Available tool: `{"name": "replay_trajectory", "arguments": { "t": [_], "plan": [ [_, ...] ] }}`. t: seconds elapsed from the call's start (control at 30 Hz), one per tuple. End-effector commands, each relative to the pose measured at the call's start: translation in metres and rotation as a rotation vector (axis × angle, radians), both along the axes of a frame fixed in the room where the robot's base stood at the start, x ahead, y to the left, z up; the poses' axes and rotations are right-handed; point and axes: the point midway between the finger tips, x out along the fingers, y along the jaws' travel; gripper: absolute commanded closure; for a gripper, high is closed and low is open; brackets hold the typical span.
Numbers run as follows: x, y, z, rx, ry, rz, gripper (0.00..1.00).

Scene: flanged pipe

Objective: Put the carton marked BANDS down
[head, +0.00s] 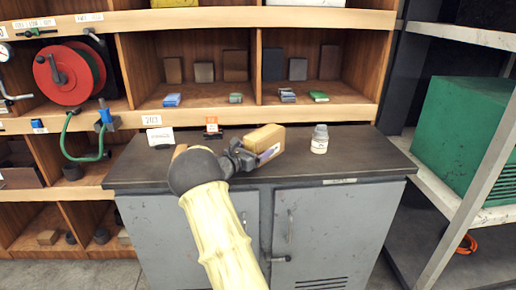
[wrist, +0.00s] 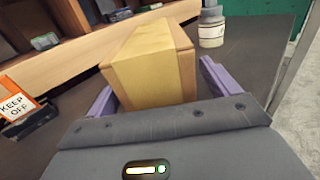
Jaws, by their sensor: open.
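The carton (head: 268,141) is a tan box with a pale label on its side; I cannot read the label. It appears to sit on the dark top of the grey cabinet (head: 130,176), but its underside is hidden. My gripper (head: 247,155) is at its near left end. In the wrist view the carton (wrist: 150,70) lies between the two purple fingers of my gripper (wrist: 158,86). The fingers are open, with a visible gap at the right finger; contact at the left one is unclear.
A white jar (head: 319,140) stands right of the carton. An orange-and-white KEEP OFF sign (wrist: 16,102) stands to the left, near a white card (head: 160,137). Wooden shelf bays (head: 215,90) rise behind. The cabinet top right of the jar is clear.

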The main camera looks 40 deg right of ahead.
Motion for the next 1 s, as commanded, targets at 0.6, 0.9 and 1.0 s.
{"name": "replay_trajectory", "arguments": {
  "t": [0.6, 0.9, 1.0],
  "plan": [
    [-0.021, 0.098, 0.000, 0.000, -0.002, 0.005, 0.13],
    [-0.022, 0.098, 0.000, 0.000, -0.001, 0.004, 0.13],
    [-0.022, 0.098, 0.000, 0.000, -0.001, 0.004, 0.13]
  ]
}}
